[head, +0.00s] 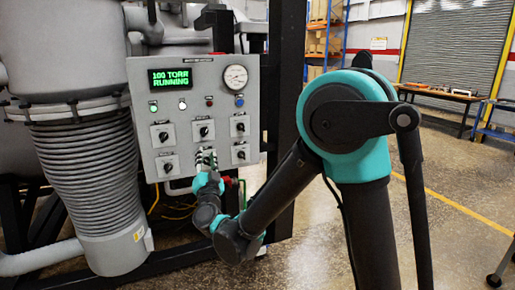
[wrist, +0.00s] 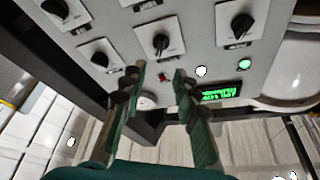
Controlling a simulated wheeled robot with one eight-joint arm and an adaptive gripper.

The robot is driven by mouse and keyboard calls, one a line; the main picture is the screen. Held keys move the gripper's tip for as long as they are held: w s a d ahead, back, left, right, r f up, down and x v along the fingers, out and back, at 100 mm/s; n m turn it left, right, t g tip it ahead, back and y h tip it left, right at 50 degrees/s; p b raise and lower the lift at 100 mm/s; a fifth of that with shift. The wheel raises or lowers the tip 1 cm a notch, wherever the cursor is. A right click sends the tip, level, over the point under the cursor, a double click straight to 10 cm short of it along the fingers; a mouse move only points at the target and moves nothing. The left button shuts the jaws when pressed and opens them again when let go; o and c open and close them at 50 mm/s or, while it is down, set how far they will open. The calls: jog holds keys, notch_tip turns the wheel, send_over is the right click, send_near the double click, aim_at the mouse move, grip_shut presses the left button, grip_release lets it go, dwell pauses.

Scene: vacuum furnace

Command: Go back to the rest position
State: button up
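My gripper (head: 207,158) is at the lower middle of the grey control panel (head: 190,80) in the head view, with my arm stretched out to it. In the wrist view my gripper (wrist: 158,76) has its two fingers apart, with nothing held between them. The panel fills the top of that view, upside down, and a black rotary knob (wrist: 160,42) shows just beyond the fingertips. The green display (head: 171,78) reads "100 TORR RUNNING". In the head view my gripper hides the lower middle part of the panel; whether it touches the panel I cannot tell.
A ribbed grey furnace duct (head: 88,165) stands left of the panel, and a black frame post (head: 286,110) stands right of it. A pressure gauge (head: 236,77) sits at the panel's upper right. Open floor (head: 450,185) lies right, with a workbench (head: 440,97) behind.

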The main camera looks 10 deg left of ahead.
jog(key=w+d+n+g+y, duration=0.3)
jog(key=d+n+g, duration=0.15)
jog(key=d, duration=0.35)
jog(key=s+d+f+n+g+h, duration=0.2)
jog(key=d+f+g, duration=0.2)
jog(key=d+f, duration=0.85)
jog(key=s+d+f+m+g+h, duration=0.1)
jog(key=s+d+f+g+h, duration=0.1)
jog(key=s+d+f, duration=0.3)
jog(key=s+d+f+m+g+h, duration=0.1)
jog(key=s+d+f+g+h, duration=0.2)
jog(key=d, duration=1)
jog(key=s+d+f+m+g+h, duration=0.2)
jog(key=s+d+f+h, duration=0.1)
jog(key=s+d+f, duration=0.4)
jog(key=s+d, duration=0.2)
jog(key=s, duration=0.1)
jog(key=shift+g, duration=0.35)
dwell(1.6)
